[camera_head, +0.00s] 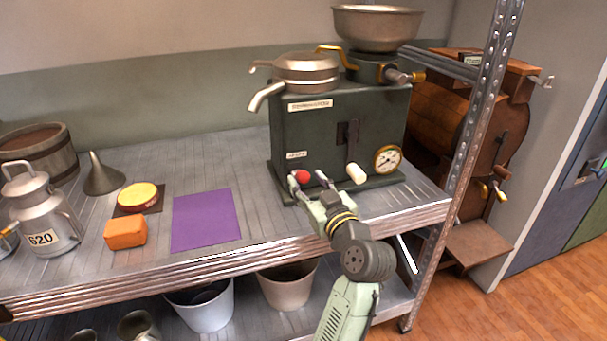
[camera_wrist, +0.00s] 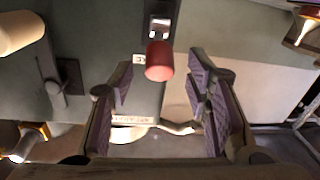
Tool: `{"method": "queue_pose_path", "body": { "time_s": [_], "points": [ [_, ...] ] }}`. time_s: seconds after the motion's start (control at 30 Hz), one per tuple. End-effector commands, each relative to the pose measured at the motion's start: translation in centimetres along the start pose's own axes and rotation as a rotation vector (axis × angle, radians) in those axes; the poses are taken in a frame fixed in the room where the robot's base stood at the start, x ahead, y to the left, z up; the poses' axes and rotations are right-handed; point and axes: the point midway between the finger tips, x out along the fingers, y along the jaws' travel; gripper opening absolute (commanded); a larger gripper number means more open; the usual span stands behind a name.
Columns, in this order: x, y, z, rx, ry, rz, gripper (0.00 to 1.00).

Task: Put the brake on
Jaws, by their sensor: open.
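A dark green machine (camera_head: 330,128) stands on the shelf. A lever with a red knob (camera_head: 301,176) sits low on its front, below a small label (camera_head: 296,155) too small to read. In the wrist view the red knob (camera_wrist: 159,60) hangs from a dark mount, and a partly hidden label beside it ends in "KE". My gripper (camera_head: 308,184) is open in front of the lever. In the wrist view its purple-padded fingers (camera_wrist: 160,82) stand apart on both sides of the knob. I see no contact; whether the knob is between the fingertips or just beyond is unclear.
A white-handled lever (camera_head: 356,173) and a gauge (camera_head: 387,159) are right of the knob. A metal spout (camera_head: 266,96) juts from the machine's top left. A shelf post (camera_head: 477,130) rises at right. A purple mat (camera_head: 206,219) lies bare at left.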

Motion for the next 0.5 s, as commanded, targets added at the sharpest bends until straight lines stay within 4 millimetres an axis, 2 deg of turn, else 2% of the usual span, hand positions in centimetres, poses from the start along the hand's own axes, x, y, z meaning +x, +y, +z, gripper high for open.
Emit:
{"method": "queue_pose_path", "body": {
  "time_s": [0.1, 0.2, 0.5],
  "points": [
    [1.8, -0.1, -0.2, 0.000, 0.001, -0.002, 0.44],
    [2.6, 0.0, -0.1, 0.000, 0.001, -0.001, 0.44],
    [3.1, 0.0, 0.0, -0.001, 0.001, 0.001, 0.44]
  ]
}}
